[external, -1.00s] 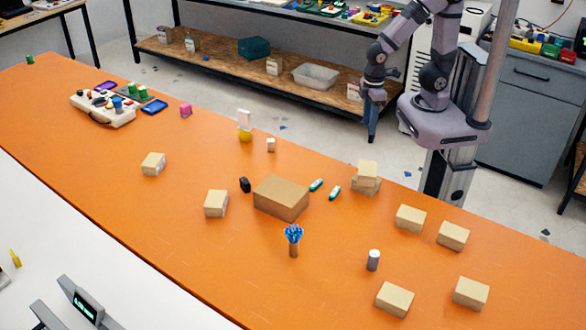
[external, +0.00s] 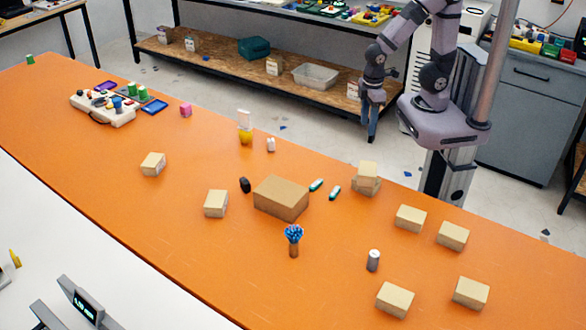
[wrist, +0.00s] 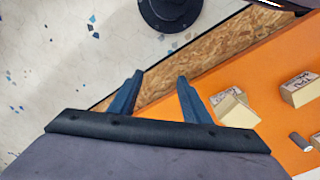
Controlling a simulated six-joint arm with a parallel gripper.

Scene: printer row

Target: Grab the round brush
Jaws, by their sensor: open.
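The brush is not visible in the wrist view.
A large cardboard box (external: 281,198) stands just behind the brush. A grey cylinder (external: 373,260) stands to its right. Several small boxes, such as one (external: 395,299) at the front, lie around. Bare table (external: 225,265) lies left of the brush.

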